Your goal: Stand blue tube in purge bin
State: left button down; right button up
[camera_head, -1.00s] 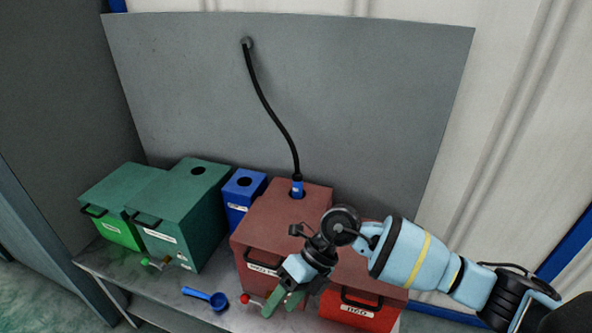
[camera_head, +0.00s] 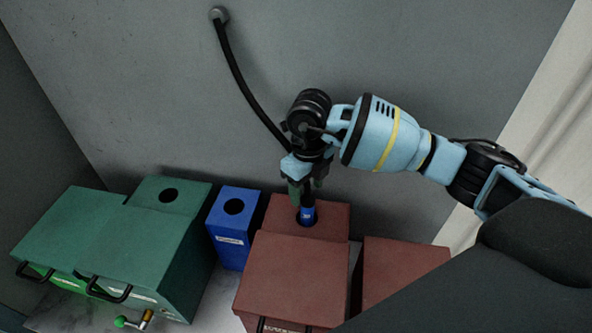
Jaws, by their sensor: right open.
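The blue tube (camera_head: 307,215) is the blue end of a black hose (camera_head: 240,80). It stands in the round hole on top of a dark red bin (camera_head: 330,222). My right gripper (camera_head: 306,189) is open, pointing down just above the hole. Its green-tipped fingers are at the hose's end, right above the blue part; I cannot tell whether they touch it. A narrow blue bin (camera_head: 226,254) with an empty round hole stands just left of the red one. The labels are too small to read, so I cannot tell which is the purge bin. My left gripper is out of view.
Two green bins (camera_head: 172,238) stand at the left, one with a round hole on top. A second dark red bin (camera_head: 400,268) is at the right, partly behind my arm. A small green-knobbed valve (camera_head: 133,321) is at the front. The grey wall rises close behind.

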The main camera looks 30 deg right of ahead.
aim_at(306, 209)
jog(key=shift+s+r, duration=0.1)
jog(key=shift+s, duration=0.05)
jog(key=shift+s+f, duration=0.1)
jog(key=shift+f, duration=3.85)
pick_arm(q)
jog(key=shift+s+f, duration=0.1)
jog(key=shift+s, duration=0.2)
